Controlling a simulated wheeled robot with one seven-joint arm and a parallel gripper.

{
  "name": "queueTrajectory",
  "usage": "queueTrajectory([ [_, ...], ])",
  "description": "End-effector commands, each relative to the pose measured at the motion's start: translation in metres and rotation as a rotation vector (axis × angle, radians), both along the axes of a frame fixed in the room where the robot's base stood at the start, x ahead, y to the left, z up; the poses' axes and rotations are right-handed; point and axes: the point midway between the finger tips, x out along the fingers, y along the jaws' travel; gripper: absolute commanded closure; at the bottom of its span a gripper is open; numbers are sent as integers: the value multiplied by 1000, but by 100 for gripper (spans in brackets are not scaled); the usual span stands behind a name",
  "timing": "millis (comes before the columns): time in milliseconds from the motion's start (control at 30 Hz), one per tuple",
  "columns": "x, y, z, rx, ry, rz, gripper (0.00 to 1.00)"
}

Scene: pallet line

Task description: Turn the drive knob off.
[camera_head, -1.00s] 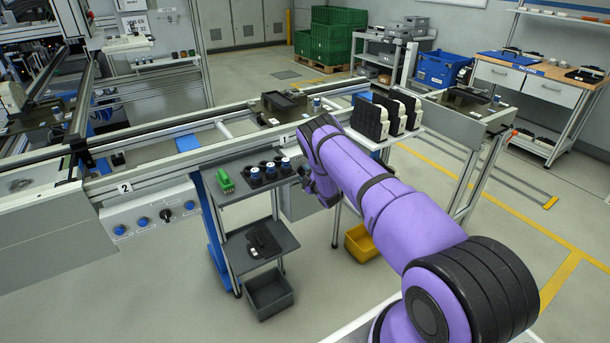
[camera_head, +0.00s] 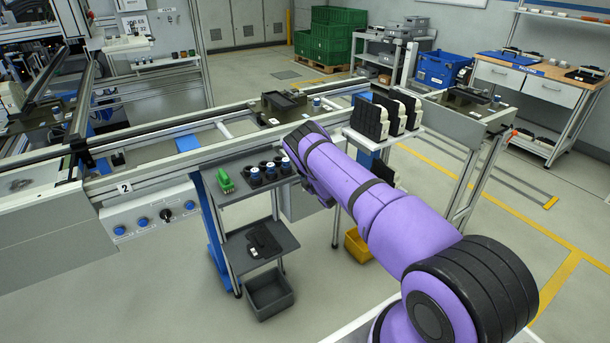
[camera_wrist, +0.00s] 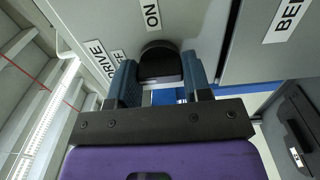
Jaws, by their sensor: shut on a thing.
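The drive knob (camera_wrist: 160,52) is a dark round knob on a grey panel (camera_wrist: 205,30) in the wrist view. My gripper (camera_wrist: 158,64) has its two blue-grey fingers on either side of the knob and is shut on it. The label DRIVE and a partly covered OFF label (camera_wrist: 118,57) are left of the knob, and the ON label (camera_wrist: 152,14) is above it. In the head view my purple arm hides the gripper and this knob.
A cart (camera_head: 233,192) with a green part (camera_head: 224,181) and several blue-topped parts stands left of my arm. A control box (camera_head: 143,219) with blue buttons and a black knob is further left. Black parts stand on a shelf (camera_head: 362,141) beyond my arm. A yellow bin (camera_head: 357,244) is below.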

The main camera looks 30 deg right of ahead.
Motion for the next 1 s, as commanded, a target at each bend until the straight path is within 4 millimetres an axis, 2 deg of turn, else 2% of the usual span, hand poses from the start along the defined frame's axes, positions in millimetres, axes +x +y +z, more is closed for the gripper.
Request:
queueTrajectory([
  [233,-1,0,-2,0,3,1,79],
  [267,-1,0,-2,0,3,1,51],
  [300,-1,0,-2,0,3,1,41],
  [367,-1,0,-1,0,3,0,30],
  [733,-6,0,-1,1,2,0,30],
  [867,-21,-1,-1,1,3,-1,30],
  [1000,-48,-2,-1,1,4,-1,30],
])
